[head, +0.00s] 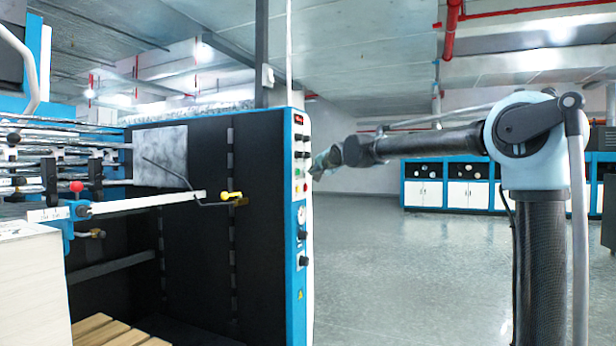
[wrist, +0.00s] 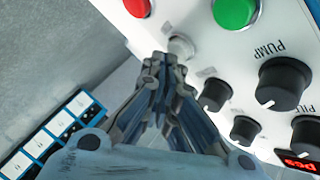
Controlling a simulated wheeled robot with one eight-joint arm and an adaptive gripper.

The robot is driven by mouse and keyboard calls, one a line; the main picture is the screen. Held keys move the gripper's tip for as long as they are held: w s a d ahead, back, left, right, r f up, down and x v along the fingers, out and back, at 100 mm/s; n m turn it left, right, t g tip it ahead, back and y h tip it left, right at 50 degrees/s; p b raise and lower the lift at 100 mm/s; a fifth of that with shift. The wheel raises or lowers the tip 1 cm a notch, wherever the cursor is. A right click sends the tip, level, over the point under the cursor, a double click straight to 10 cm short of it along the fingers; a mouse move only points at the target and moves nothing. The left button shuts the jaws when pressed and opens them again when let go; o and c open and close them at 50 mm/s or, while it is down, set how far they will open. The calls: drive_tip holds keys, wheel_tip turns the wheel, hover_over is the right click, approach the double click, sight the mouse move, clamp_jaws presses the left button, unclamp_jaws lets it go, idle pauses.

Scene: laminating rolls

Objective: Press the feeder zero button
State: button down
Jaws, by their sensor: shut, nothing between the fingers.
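The control panel (head: 299,210) is on the narrow blue-edged end of the machine. In the wrist view, a pale grey-white round button (wrist: 181,46) sits on the white panel face below and between a red button (wrist: 138,6) and a green button (wrist: 235,11). No readable label shows by the pale button, so I cannot confirm that it is the feeder zero button. My gripper (wrist: 164,62) is shut and empty, its tips just at the pale button's lower left edge. I cannot tell whether they touch. In the head view, my gripper (head: 322,162) is beside the panel.
Black knobs, one labelled PUMP (wrist: 284,84), crowd the panel right of my gripper. A red display (wrist: 297,162) is at the lower right. Low white cabinets (head: 425,190) stand along the back wall. The grey floor (head: 410,270) between is clear.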

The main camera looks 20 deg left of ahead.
drive_tip(key=shift+a, duration=0.4)
idle(0.5)
drive_tip(key=shift+d, duration=0.85)
drive_tip(key=shift+s+d, duration=0.15)
drive_tip(key=shift+d, duration=1.1)
drive_tip(key=shift+s+d, duration=0.1)
drive_tip(key=shift+d, duration=1.15)
